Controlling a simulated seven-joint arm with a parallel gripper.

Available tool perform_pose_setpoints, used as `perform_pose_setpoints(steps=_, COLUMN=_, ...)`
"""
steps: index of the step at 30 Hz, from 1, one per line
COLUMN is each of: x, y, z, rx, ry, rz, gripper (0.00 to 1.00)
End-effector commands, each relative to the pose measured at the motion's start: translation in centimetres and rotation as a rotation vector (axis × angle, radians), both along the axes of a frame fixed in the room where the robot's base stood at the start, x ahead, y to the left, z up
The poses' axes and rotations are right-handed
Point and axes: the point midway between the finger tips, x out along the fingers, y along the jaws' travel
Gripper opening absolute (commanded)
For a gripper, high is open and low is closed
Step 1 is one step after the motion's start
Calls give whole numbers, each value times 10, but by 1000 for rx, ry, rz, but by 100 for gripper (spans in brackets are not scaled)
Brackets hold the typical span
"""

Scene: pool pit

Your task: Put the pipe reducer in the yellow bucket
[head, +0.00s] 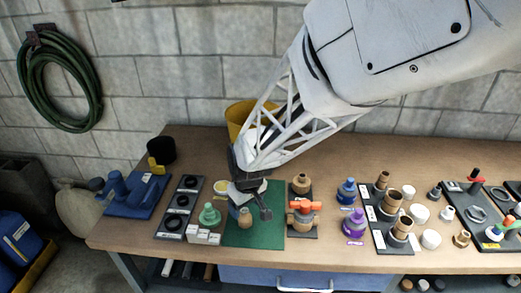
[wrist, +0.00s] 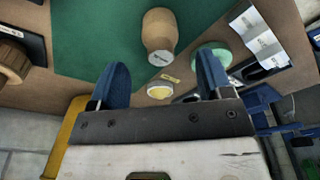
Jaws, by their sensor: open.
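The tan pipe reducer (head: 245,218) stands on the green mat (head: 272,200), partly hidden behind my gripper in the head view. In the wrist view the reducer (wrist: 159,32) shows whole, beyond the fingertips and between their lines. My gripper (head: 252,200) is over the mat, pointing down; in the wrist view its two blue fingers (wrist: 163,72) are apart with nothing between them. The yellow bucket (head: 238,118) stands at the back of the bench against the wall, partly hidden by my arm. Its yellow side (wrist: 62,138) shows at the lower left of the wrist view.
A green fitting (head: 209,215) and white boxes (head: 203,236) stand close left of the reducer. A yellow disc (head: 221,186) lies behind. A black tray of rings (head: 180,205) is further left. A stand with an orange-handled valve (head: 304,207) is right of the mat.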

Motion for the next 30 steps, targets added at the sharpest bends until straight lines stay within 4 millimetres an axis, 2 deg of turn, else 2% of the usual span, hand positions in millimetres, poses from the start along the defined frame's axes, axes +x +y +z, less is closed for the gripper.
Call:
perform_pose_setpoints(steps=11, x=0, y=0, z=-3, rx=0, ry=0, rz=0, gripper=73)
perform_pose_setpoints(steps=24, x=5, y=6, z=-43, rx=0, ry=0, rz=0, gripper=73)
perform_pose_setpoints(steps=30, x=5, y=7, z=-51, rx=-1, ry=-1, rz=0, gripper=73)
